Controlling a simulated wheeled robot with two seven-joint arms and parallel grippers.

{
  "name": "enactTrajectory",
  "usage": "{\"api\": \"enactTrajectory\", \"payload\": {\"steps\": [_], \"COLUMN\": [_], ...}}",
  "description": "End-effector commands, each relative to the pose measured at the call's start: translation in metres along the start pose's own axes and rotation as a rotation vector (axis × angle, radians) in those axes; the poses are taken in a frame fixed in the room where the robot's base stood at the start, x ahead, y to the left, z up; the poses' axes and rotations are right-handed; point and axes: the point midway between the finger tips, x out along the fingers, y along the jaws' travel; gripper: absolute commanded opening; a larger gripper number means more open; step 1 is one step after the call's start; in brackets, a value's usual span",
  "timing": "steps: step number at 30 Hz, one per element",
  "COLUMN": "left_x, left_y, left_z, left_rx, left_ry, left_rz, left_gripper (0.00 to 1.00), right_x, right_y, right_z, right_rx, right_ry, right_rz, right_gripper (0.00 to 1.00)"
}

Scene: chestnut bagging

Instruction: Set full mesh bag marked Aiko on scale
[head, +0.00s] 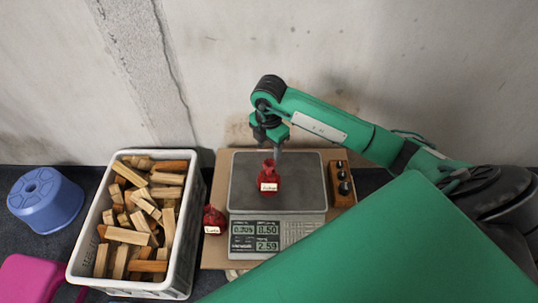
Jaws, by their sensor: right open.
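A red mesh bag (268,178) with a white name tag stands upright on the dark plate of the scale (250,215). The writing on its tag is too small to read surely. A second red bag (211,217), also tagged, stands just left of the scale; its tag is not clearly legible either. My right gripper (277,147) is open, pointing down just above and behind the bag on the plate. Whether its fingers still touch the bag's neck is hard to tell. The scale's display is lit with numbers. My left gripper is not in view.
A white crate (191,232) full of wood pieces stands left of the second bag. A blue stool (45,199) and a magenta object (30,279) are farther left. A wooden block with black knobs (342,184) sits right of the scale. A concrete wall (380,60) closes the back.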

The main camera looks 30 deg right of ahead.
Motion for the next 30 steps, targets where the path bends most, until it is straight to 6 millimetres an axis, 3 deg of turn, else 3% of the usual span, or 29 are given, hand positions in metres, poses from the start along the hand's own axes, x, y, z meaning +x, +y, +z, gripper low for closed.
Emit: {"api": "enactTrajectory", "payload": {"steps": [6, 11, 14, 17, 22, 27, 30], "left_x": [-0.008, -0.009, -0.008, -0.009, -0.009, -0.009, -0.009], "left_y": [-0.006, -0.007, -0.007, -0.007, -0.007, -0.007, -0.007], "left_z": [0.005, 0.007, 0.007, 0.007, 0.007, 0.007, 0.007], "left_rx": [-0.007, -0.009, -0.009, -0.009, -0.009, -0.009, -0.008], "left_ry": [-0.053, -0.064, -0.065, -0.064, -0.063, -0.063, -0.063], "left_rz": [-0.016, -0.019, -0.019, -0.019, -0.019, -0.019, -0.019], "left_gripper": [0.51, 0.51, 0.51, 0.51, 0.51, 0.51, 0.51], "right_x": [-0.029, -0.029, -0.022, -0.025, -0.060, -0.116, -0.150], "right_y": [0.000, 0.001, 0.002, 0.002, -0.003, -0.005, -0.003], "right_z": [0.000, -0.020, -0.060, -0.117, -0.201, -0.247, -0.253], "right_rx": [0.000, -0.052, -0.151, -0.266, -0.379, -0.339, -0.240], "right_ry": [0.001, 0.074, 0.228, 0.452, 0.836, 1.154, 1.295], "right_rz": [0.001, 0.026, 0.089, 0.203, 0.460, 0.764, 0.948], "right_gripper": [0.51, 0.51, 0.51, 0.51, 0.51, 0.51, 0.51]}}
